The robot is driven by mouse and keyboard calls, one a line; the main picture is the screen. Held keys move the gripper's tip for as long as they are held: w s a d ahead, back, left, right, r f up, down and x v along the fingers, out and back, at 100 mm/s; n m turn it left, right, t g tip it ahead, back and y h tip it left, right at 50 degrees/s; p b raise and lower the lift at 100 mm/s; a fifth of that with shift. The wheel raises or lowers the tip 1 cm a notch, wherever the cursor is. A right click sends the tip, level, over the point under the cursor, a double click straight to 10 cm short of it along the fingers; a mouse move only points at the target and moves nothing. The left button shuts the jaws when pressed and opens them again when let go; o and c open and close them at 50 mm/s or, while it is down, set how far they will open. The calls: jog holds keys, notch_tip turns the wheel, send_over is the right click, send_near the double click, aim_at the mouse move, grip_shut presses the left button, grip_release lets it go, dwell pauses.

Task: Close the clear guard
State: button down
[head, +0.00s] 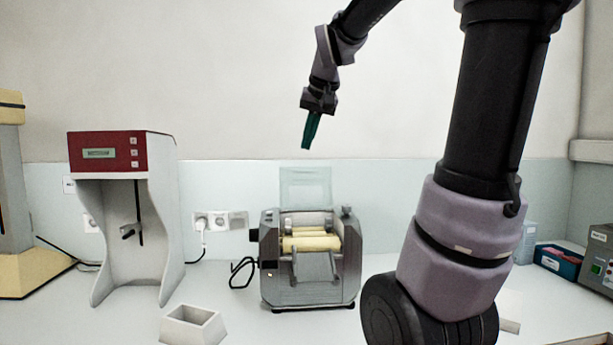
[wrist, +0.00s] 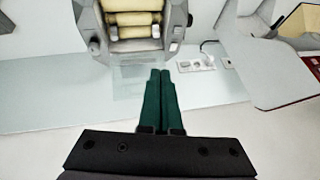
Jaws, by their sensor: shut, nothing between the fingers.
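The clear guard (head: 306,187) stands raised, roughly upright, at the back of the mill (head: 310,286) in the head view. Two cream rollers (head: 312,243) lie uncovered below it. My gripper (head: 306,146) is shut and empty, pointing down, above the guard's top edge and apart from it in the picture. In the wrist view the green fingers of my gripper (wrist: 160,72) are together. The guard (wrist: 140,80) shows there only faintly, as a pale pane by the fingertips. The mill (wrist: 103,35) with its rollers is at the top; how far the fingers are from the guard in depth is unclear.
A red-topped instrument (head: 123,215) stands left of the mill. A hollow white block (head: 193,326) lies at the front left. Sockets with a plug (head: 220,221) are on the wall behind. A blue box (head: 558,260) is at the far right. The air above the rollers is clear.

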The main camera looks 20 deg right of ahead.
jog(key=w+d+h, duration=0.1)
jog(key=w+d, duration=0.1)
jog(key=w, duration=0.5)
jog(key=w+d, duration=0.3)
jog(key=w, duration=0.4)
jog(key=g+h, duration=0.1)
send_over(306, 169)
jog(key=w, duration=0.1)
jog(key=shift+w+d+f, duration=0.1)
jog(key=shift+d+f, duration=0.1)
jog(key=shift+f, duration=0.25)
jog(key=shift+w+d+f, duration=0.1)
jog(key=shift+d+f, duration=0.1)
jog(key=shift+f, duration=0.25)
jog(key=shift+w+d+f, duration=0.2)
jog(key=shift+w+f, duration=0.2)
jog(key=shift+w, duration=0.05)
jog(key=x, duration=1)
jog(key=s, duration=0.1)
jog(key=s+r, duration=0.1)
jog(key=s+a, duration=0.1)
jog(key=s, duration=0.1)
jog(key=shift+s+a+r, duration=0.1)
jog(key=shift+r, duration=0.1)
jog(key=shift+s, duration=0.1)
